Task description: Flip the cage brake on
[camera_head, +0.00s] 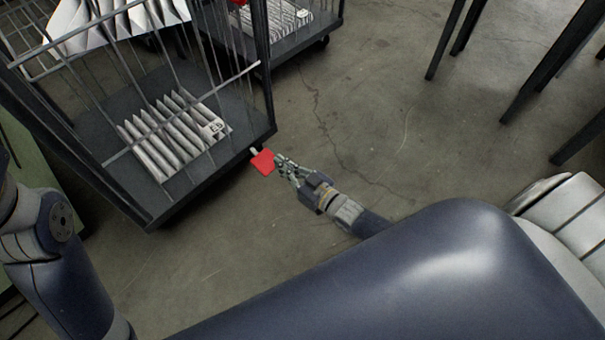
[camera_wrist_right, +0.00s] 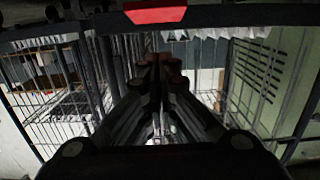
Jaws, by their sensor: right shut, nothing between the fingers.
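The cage (camera_head: 262,100) is a dark-based wheeled cart with grey wire bars, at the upper left of the head view. Its brake is a red pedal (camera_head: 263,162) at the near right corner of the base. The red pedal also shows at the top of the right wrist view (camera_wrist_right: 155,12). My right gripper (camera_head: 280,161) is shut and empty, with its fingertips right beside the pedal's right edge; I cannot tell if they touch it. In the right wrist view the shut fingers (camera_wrist_right: 160,62) point toward the cage, below the pedal in the picture. My left gripper is out of view.
White pleated filters (camera_head: 172,132) stand on the cage base. A second cart (camera_head: 300,38) with a red part is behind. Dark table legs (camera_head: 455,40) stand at the upper right. The concrete floor (camera_head: 370,110) between is clear.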

